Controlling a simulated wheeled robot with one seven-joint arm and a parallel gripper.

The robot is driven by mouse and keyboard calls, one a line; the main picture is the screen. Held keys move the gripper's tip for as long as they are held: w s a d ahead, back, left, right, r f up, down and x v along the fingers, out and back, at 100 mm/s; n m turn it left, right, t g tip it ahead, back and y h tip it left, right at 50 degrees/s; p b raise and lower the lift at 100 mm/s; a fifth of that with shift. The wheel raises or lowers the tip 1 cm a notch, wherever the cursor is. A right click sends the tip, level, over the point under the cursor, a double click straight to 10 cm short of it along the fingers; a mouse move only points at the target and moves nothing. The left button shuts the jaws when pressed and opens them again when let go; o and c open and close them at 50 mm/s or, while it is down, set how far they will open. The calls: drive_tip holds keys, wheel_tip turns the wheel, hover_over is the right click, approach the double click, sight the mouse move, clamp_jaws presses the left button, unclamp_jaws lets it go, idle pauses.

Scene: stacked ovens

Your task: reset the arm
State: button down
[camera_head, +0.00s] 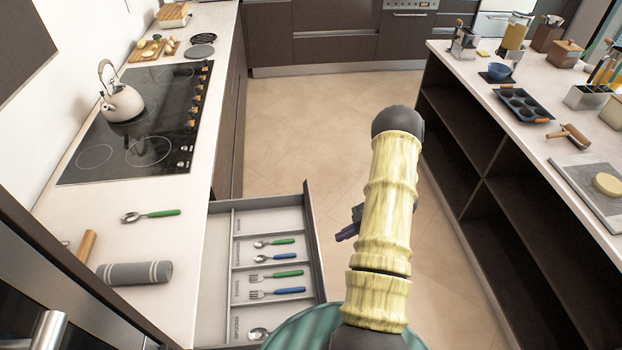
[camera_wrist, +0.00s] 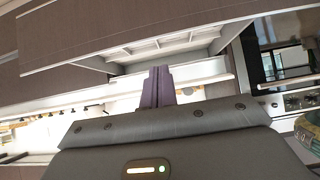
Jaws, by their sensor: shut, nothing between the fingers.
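My gripper shows in the wrist view (camera_wrist: 157,86) with its two purple fingers together, shut and empty. In the head view only a small part of it (camera_head: 347,233) shows, mostly hidden behind my yellow arm. It is to the right of the open drawer (camera_head: 311,235), apart from the drawer's front panel. My arm reaches forward over the floor between the left counter and the island.
The open drawer holds several forks and spoons. The left counter (camera_head: 165,225) bears a spoon (camera_head: 150,215), a rolled grey cloth (camera_head: 135,272) and a hob with a kettle (camera_head: 122,103). The island (camera_head: 545,145) stands right. The floor (camera_head: 300,120) ahead is clear.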

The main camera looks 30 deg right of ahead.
drive_tip(key=shift+w, duration=0.15)
drive_tip(key=w+r+m+t+h, duration=0.3)
drive_tip(key=w+r+h, duration=0.2)
drive_tip(key=w+r, duration=0.45)
drive_tip(key=w+a+r+m+t+h, duration=0.1)
drive_tip(key=w+a+r+m+h, duration=0.35)
drive_tip(key=r, duration=0.35)
drive_tip(key=s+a+r+m+g, duration=0.2)
drive_tip(key=s+a+r+m, duration=0.1)
drive_tip(key=s+a, duration=0.5)
drive_tip(key=s+a+r+m+g, duration=0.2)
drive_tip(key=s+a+r, duration=0.3)
drive_tip(key=s+a, duration=0.3)
drive_tip(key=s+m, duration=0.1)
drive_tip(key=s, duration=0.3)
drive_tip(key=shift+s+a+r+g, duration=0.2)
drive_tip(key=shift+a+r+g, duration=0.1)
drive_tip(key=shift+g, duration=0.1)
drive_tip(key=shift+m, duration=0.25)
